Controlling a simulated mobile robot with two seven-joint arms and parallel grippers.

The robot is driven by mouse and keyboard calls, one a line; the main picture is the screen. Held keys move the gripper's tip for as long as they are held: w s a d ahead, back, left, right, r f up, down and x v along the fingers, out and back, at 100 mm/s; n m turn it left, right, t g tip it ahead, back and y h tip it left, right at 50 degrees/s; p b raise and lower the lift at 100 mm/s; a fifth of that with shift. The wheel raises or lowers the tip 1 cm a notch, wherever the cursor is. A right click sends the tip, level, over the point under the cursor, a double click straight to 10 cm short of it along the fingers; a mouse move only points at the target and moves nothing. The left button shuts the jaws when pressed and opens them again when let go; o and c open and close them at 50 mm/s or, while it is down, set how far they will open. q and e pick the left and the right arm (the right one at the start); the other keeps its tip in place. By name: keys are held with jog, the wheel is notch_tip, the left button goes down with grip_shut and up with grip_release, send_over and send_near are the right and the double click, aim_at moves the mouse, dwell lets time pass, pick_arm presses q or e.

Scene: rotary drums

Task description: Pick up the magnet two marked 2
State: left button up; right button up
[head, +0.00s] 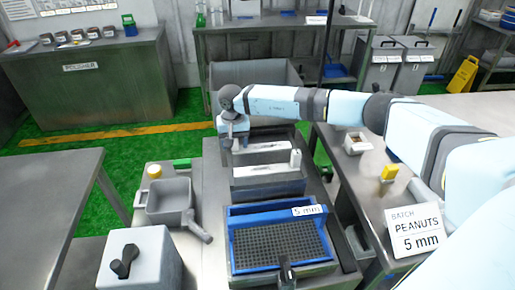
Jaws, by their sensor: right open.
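My right gripper (235,143) points down over the far left end of the machine bench. Its jaws are open, with nothing visible held in them. Just beside and below it, a pale bar (262,147) lies across a dark frame, with a small white upright piece (296,159) at its right end. A second pale bar (268,171) lies nearer, behind the blue tray. I cannot read a 2 on either bar, so I cannot tell which, if any, is magnet two. My left gripper is not in view.
A blue sieve tray (280,245) labelled 5 mm sits in front. A grey scoop-like bin (170,200) and a grey box with a black knob (138,262) stand left. A sign reading peanuts 5 mm (415,232) stands right. The left table (45,200) is bare.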

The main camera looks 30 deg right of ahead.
grip_shut()
jog(key=shift+r, duration=0.1)
